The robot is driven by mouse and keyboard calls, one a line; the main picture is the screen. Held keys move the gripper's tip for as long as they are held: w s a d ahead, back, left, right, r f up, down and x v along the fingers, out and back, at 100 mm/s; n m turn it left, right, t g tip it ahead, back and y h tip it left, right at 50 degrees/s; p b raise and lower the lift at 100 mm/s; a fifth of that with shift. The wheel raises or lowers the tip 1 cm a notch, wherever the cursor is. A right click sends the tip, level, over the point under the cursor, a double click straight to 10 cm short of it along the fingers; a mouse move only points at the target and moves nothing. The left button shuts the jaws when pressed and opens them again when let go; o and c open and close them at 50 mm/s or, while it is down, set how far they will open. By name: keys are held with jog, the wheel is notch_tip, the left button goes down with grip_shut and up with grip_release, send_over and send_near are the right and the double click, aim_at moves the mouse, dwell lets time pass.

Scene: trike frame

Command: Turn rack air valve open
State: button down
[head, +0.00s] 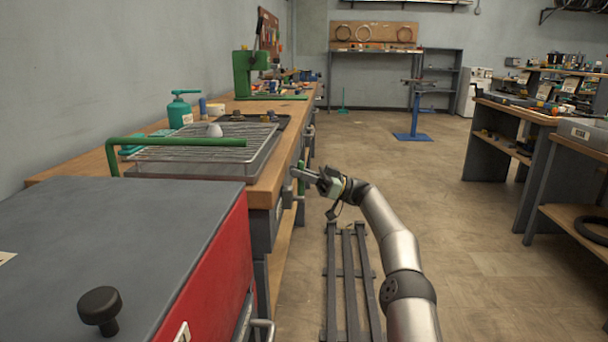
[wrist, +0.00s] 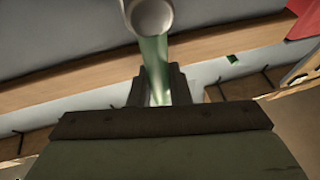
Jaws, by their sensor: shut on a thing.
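A green lever (head: 301,184), which I take to be the rack air valve's handle, stands roughly upright at the front edge of the workbench. My gripper (head: 296,174) reaches it from the right, level with the bench's front face. In the wrist view my gripper's two dark fingers (wrist: 158,88) are shut on the green lever (wrist: 153,56), one on each side. A pale round tube end (wrist: 150,14) sits at the top of the lever there. The valve body is mostly hidden, and I cannot tell how far it is turned.
The wooden workbench (head: 262,192) holds a wire rack (head: 195,154) over a tray, with a green tube (head: 180,142) in front. A red cabinet with a grey top (head: 130,225) fills the near left. A dark slatted frame (head: 346,270) lies on the floor.

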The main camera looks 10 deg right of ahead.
jog(key=shift+s+n, duration=0.1)
jog(key=shift+n, duration=0.2)
jog(key=c, duration=1.3)
grip_release()
jog(key=shift+c, duration=0.2)
